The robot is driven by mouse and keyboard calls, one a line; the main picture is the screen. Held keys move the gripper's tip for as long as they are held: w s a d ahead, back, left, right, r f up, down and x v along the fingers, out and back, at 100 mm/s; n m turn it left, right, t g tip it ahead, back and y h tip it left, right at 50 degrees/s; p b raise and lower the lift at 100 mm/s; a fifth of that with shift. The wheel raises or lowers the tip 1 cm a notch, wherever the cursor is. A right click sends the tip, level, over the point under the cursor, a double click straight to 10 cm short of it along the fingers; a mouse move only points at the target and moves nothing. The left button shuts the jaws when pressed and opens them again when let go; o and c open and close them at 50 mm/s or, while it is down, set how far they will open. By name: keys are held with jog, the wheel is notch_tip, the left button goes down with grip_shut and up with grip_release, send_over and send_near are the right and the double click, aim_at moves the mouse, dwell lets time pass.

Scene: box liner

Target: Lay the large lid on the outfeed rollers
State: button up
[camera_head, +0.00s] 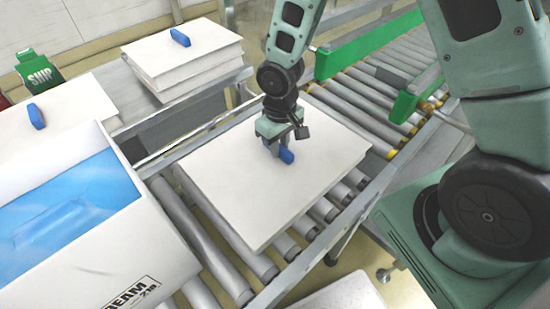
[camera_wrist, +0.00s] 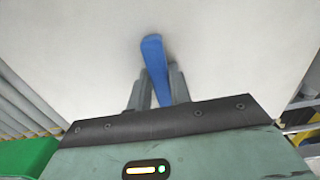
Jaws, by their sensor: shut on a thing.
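A large white lid (camera_head: 250,190) lies flat over the grey conveyor rollers (camera_head: 315,227) in the middle of the head view. It has a blue handle (camera_head: 286,156) on its top. My gripper (camera_head: 279,146) is above the lid and shut on the blue handle. In the wrist view the blue handle (camera_wrist: 154,65) stands between my two grey fingers (camera_wrist: 155,90), with the white lid face (camera_wrist: 80,60) behind it. The lid appears level with the rollers; I cannot tell whether its full weight rests on them.
An open white box (camera_head: 130,255) with a blue liner (camera_head: 60,210) stands to the left. Stacked white lids (camera_head: 185,65) with a blue handle lie on a metal table behind. Another lid (camera_head: 85,105) is at the left. Green guards (camera_head: 365,45) flank the rear rollers.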

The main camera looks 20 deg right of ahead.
aim_at(280, 158)
jog(key=shift+f, duration=2.3)
jog(key=shift+f, duration=0.15)
jog(key=o, duration=0.8)
notch_tip(280, 158, up, 12)
jog(key=shift+r+p, duration=0.15)
jog(key=shift+p, duration=0.2)
jog(key=s+a+r+n, duration=0.2)
jog(key=s+r, duration=0.4)
jog(key=s, duration=0.3)
jog(key=s+a+r+n, duration=0.2)
jog(key=s+a+r, duration=0.3)
jog(key=s, duration=0.5)
jog(key=shift+s+a+r+y, duration=0.2)
jog(key=shift+a+r+y, duration=0.1)
jog(key=shift+r, duration=0.5)
